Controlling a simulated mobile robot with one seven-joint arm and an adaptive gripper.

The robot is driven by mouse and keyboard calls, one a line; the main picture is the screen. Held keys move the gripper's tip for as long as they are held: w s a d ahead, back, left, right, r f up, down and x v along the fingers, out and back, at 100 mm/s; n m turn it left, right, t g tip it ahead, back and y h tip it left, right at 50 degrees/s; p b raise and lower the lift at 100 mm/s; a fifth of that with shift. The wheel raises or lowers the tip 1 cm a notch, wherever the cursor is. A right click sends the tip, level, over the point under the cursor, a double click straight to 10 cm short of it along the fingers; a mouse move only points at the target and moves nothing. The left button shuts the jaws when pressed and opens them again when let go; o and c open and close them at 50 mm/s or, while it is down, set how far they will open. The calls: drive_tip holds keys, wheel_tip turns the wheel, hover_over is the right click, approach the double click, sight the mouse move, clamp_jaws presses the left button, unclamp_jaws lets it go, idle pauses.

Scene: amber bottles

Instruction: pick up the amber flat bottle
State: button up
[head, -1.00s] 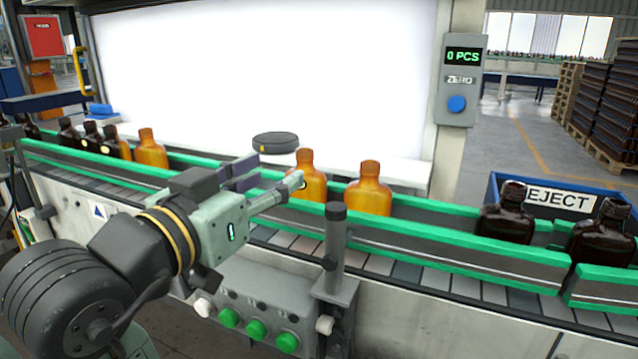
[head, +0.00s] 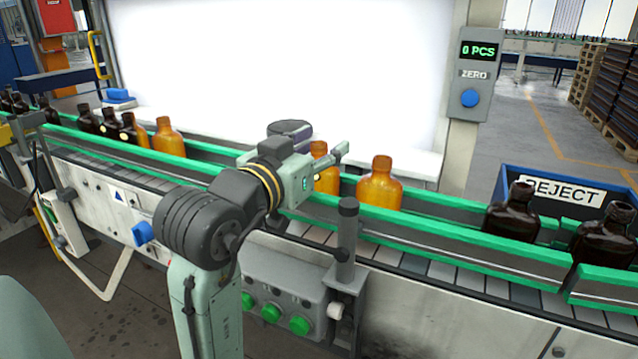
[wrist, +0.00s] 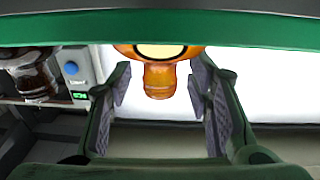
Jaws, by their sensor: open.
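An amber flat bottle (head: 327,182) stands upright on the conveyor, partly hidden behind my gripper (head: 318,146) in the head view. In the wrist view, which shows things upside down, this bottle (wrist: 159,78) has its neck between the two open fingers of my gripper (wrist: 160,92), with gaps on both sides. A pale oval mark shows on its body, which the green bar partly hides. A second amber bottle (head: 379,187) stands just right of it, and a third amber bottle (head: 168,139) stands farther left.
Green guide rails (head: 440,235) run along both sides of the conveyor. Dark bottles stand upstream at left (head: 110,123) and at right (head: 512,215), near the blue reject bin (head: 600,180). A dark post (head: 346,235) rises at the front rail. A counter box (head: 475,75) reads 0 PCS.

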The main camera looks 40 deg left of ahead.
clamp_jaws()
idle(0.5)
idle(0.3)
